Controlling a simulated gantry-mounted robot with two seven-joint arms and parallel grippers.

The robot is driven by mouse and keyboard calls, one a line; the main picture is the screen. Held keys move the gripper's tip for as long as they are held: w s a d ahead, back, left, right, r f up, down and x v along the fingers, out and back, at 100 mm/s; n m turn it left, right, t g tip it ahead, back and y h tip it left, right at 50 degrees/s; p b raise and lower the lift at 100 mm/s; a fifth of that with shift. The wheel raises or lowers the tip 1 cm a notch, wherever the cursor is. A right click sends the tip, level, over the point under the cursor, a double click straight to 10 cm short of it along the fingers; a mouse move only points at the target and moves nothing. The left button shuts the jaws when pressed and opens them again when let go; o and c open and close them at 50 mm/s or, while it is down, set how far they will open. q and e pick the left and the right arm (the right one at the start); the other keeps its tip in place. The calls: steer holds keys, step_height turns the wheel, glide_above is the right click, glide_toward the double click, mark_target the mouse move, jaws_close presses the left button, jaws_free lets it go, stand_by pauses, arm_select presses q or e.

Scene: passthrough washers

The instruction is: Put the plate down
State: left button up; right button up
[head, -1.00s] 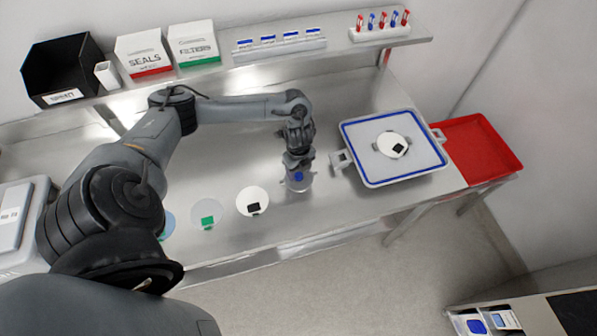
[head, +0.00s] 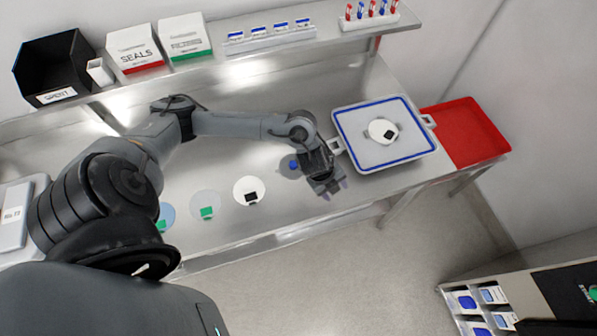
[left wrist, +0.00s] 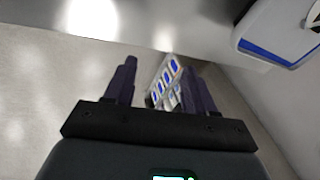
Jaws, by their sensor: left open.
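My left gripper (head: 328,188) is open and empty in the head view, over the bench's front edge, right of the discs. In the left wrist view its two dark fingers (left wrist: 160,80) stand apart with nothing held between them. A grey disc with a blue square (head: 291,166) lies on the bench just left of the gripper, partly hidden by it. To its left lie a white disc with a black square (head: 246,186), a grey disc with a green square (head: 205,202) and a bluish disc (head: 167,213). Another white disc (head: 378,130) lies in the blue-rimmed tray. Which one is the plate is unclear.
The blue-rimmed tray (head: 345,156) stands right of the gripper, with a red bin (head: 465,130) beyond it. A rear shelf holds boxes and racks. A low unit with blue-labelled packs (head: 470,303) is at the lower right. Floor shows before the bench.

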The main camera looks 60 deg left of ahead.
arm_select(q)
steer(key=s+d+r+n+t, duration=0.1)
steer(key=d+r+n+t, duration=0.15)
steer(key=d, duration=0.45)
steer(key=s+d+r+n+t, duration=0.1)
steer(key=d+r+n, duration=0.15)
steer(key=d, duration=0.35)
steer(key=s+a+n+g+y, duration=0.1)
steer(key=s+a+n+g, duration=0.1)
steer(key=s+a+n, duration=0.2)
steer(key=s+a+n+g+y, duration=0.1)
steer(key=s+a+n, duration=0.2)
steer(key=s+n, duration=0.4)
steer(key=shift+s+a+g, duration=0.35)
steer(key=shift+s, duration=0.7)
